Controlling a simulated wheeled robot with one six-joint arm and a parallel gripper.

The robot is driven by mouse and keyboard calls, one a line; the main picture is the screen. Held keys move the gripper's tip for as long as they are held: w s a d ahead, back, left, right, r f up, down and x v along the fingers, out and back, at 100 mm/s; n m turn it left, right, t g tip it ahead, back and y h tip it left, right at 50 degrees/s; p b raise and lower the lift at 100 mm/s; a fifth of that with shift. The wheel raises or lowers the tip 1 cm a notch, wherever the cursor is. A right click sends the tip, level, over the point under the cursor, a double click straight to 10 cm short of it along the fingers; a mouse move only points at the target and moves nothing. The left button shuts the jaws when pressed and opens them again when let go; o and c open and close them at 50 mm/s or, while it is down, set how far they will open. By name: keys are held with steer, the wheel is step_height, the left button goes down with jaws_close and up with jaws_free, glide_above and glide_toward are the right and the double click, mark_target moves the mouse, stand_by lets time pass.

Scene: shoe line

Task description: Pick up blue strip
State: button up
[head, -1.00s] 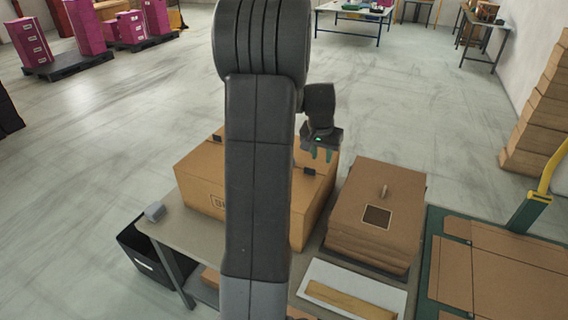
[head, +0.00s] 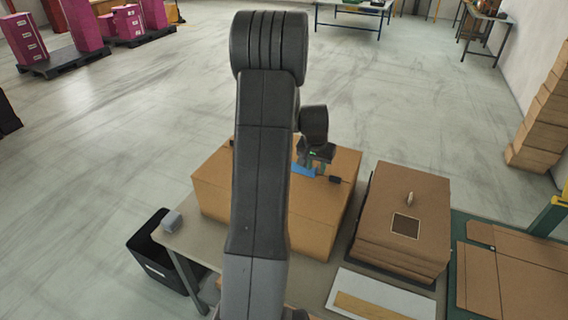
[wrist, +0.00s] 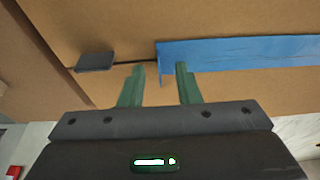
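The blue strip (wrist: 240,54) lies on the top of a closed cardboard box (head: 325,215), along its seam. In the wrist view it runs from the middle to the right edge, and its right end is out of frame. In the head view only a small blue piece (head: 303,171) shows beside my gripper (head: 316,168). The right fingertip overlaps the strip's left end in the picture; the left fingertip is beyond that end. I cannot tell whether they touch.
A dark clip (wrist: 95,62) sits on the seam left of the fingers; one also shows in the head view (head: 335,180). A stack of cardboard (head: 425,195) stands right of the box. A grey block (head: 172,221) is on the table's left corner, beside a black bin (head: 150,262).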

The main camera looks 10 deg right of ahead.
jaws_close()
step_height(320, 180, up, 10)
steer(key=b, duration=0.1)
steer(key=shift+b, duration=0.3)
stand_by(0.3)
